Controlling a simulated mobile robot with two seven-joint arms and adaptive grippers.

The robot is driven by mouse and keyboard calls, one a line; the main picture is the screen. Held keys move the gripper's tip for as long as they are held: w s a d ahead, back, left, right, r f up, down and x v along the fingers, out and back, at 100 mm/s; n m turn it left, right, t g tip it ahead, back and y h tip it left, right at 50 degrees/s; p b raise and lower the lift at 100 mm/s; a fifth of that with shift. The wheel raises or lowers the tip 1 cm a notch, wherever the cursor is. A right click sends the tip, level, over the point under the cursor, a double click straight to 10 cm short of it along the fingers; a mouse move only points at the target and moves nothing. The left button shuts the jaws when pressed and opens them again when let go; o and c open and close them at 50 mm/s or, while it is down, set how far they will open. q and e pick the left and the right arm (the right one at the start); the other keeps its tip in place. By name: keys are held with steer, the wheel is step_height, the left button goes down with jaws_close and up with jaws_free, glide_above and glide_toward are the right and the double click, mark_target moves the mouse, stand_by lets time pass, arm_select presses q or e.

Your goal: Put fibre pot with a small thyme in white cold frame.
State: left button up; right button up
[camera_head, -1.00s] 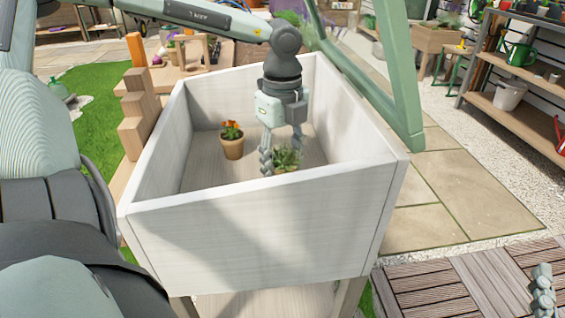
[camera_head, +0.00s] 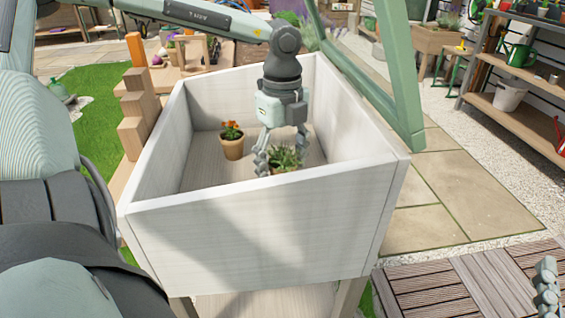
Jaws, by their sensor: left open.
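The white cold frame (camera_head: 270,235) stands in the middle as an open-topped wooden box on legs. A small green herb plant, which looks like the thyme (camera_head: 284,157), is inside it near the front wall. Its pot is mostly hidden behind that wall. My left gripper (camera_head: 281,160) reaches down into the box from above. Its fingers are spread open on either side of the plant. Part of my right gripper (camera_head: 545,287) shows at the bottom right edge, away from the box; its opening is not clear.
A terracotta pot with an orange flower (camera_head: 232,141) stands in the cold frame, left of my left gripper. A green lid frame (camera_head: 398,80) leans up at the box's right. Wooden blocks (camera_head: 138,115) stand along its left side. Shelves (camera_head: 520,90) are at the far right.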

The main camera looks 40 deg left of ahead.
mark_target(282, 153)
arm_select(q)
steer(key=shift+r, duration=0.1)
step_height(282, 153, up, 12)
steer(key=shift+f+p, duration=0.2)
steer(key=shift+p, duration=0.55)
steer(key=shift+r, duration=0.2)
arm_select(e)
step_height(282, 153, down, 7)
steer(key=d+g+h, duration=0.2)
steer(key=d+g, duration=0.1)
steer(key=shift+w, duration=0.3)
arm_select(q)
steer(key=shift+s, duration=0.1)
